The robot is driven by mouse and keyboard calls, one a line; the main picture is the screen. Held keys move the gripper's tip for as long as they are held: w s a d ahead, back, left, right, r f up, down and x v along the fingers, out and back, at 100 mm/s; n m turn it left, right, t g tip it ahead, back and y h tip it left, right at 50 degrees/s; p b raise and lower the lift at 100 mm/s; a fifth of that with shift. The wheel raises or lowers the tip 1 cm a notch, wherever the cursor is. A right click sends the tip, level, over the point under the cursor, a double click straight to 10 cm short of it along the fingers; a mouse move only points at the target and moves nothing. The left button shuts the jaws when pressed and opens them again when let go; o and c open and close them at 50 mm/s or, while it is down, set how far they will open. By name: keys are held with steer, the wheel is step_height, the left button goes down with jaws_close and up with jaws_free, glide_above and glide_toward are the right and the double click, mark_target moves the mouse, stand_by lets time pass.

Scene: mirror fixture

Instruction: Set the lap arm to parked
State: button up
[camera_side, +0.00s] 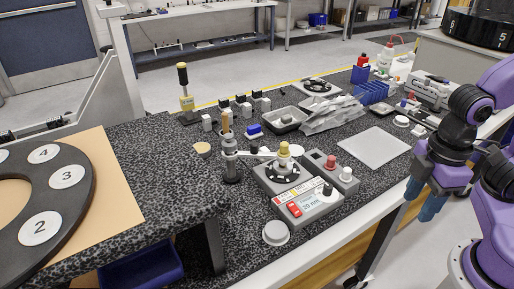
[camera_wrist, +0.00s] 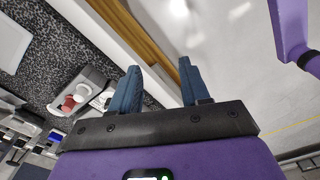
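The lap arm (camera_side: 257,154) is a pale bar in the side view. It runs from a dark upright post (camera_side: 231,165) to over a round dark plate on a grey machine (camera_side: 262,180), with a brass-coloured knob (camera_side: 284,150) at its end. The machine's front panel (camera_side: 308,203) has a red switch, a black knob and a small display. My gripper (camera_side: 423,200) is at the right, in front of the bench edge and well apart from the lap arm. In the wrist view my gripper's (camera_wrist: 159,66) blue fingers are spread with nothing between them.
A grey box with a red knob (camera_side: 331,161) stands right of the machine; the knob also shows in the wrist view (camera_wrist: 69,103). A pale flat pad (camera_side: 374,148) lies farther right. Trays and a blue rack (camera_side: 370,93) stand behind. A round white cap (camera_side: 276,232) sits near the front edge.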

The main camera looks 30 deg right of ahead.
steer(key=w+a+r, duration=0.5)
steer(key=w+a, duration=0.1)
steer(key=w, duration=0.3)
steer(key=w+a+r, duration=0.4)
steer(key=w+a, duration=0.2)
steer(key=w, duration=0.3)
steer(key=n, duration=0.1)
glide_toward(254, 143)
step_height(254, 143, down, 9)
steer(key=shift+a+f, duration=0.15)
steer(key=shift+f, duration=0.05)
jaws_close()
